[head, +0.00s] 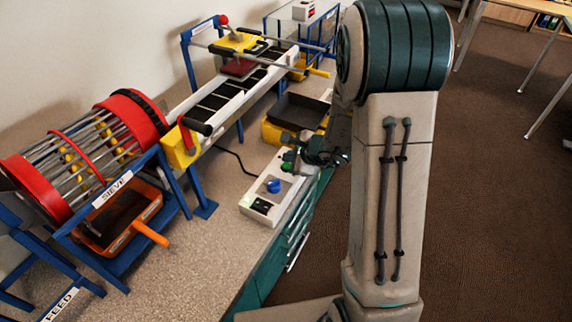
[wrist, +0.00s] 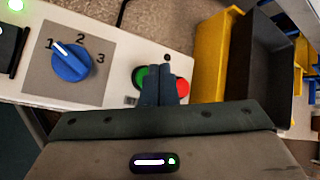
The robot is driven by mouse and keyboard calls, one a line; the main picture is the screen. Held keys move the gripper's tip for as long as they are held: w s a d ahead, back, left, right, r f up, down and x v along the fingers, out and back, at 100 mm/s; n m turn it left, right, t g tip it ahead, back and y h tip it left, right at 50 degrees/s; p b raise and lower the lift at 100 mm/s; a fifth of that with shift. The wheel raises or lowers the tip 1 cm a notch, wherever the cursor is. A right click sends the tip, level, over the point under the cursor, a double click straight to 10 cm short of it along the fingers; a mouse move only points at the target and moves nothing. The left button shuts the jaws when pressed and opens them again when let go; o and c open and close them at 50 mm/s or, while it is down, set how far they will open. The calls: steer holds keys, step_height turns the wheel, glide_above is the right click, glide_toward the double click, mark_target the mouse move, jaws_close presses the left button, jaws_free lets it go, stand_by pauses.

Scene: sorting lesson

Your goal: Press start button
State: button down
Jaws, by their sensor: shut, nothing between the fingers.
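A white control box (head: 262,206) stands on the bench; it also fills the upper left of the wrist view (wrist: 122,55). On it are a green button (wrist: 139,77) and a red button (wrist: 183,87). No label naming the start button is readable. My gripper (wrist: 159,92) is shut and empty, its fingers over the gap between the two buttons. The fingers hide the right part of the green button and the left part of the red one. I cannot tell whether they touch either. In the head view the green button (head: 287,167) shows beneath my gripper.
The blue dial (wrist: 71,62), marked 1 to 3, points to 1. A lit green lamp (wrist: 15,5) is at the box's corner. A yellow bin (wrist: 212,55) and black tray (wrist: 262,70) stand close right of the buttons. A conveyor (head: 232,90) and red drum sieve (head: 85,150) lie left.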

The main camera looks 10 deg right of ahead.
steer(key=shift+f+b, duration=0.2)
steer(key=shift+b, duration=0.1)
steer(key=shift+f+b, duration=0.25)
steer(key=shift+b, duration=0.25)
steer(key=shift+f+b, duration=0.4)
steer(key=shift+b, duration=0.2)
stand_by(0.7)
stand_by(0.3)
steer(key=shift+r+p, duration=0.5)
steer(key=shift+r, duration=0.35)
step_height(320, 180, up, 5)
steer(key=p, duration=0.3)
stand_by(0.7)
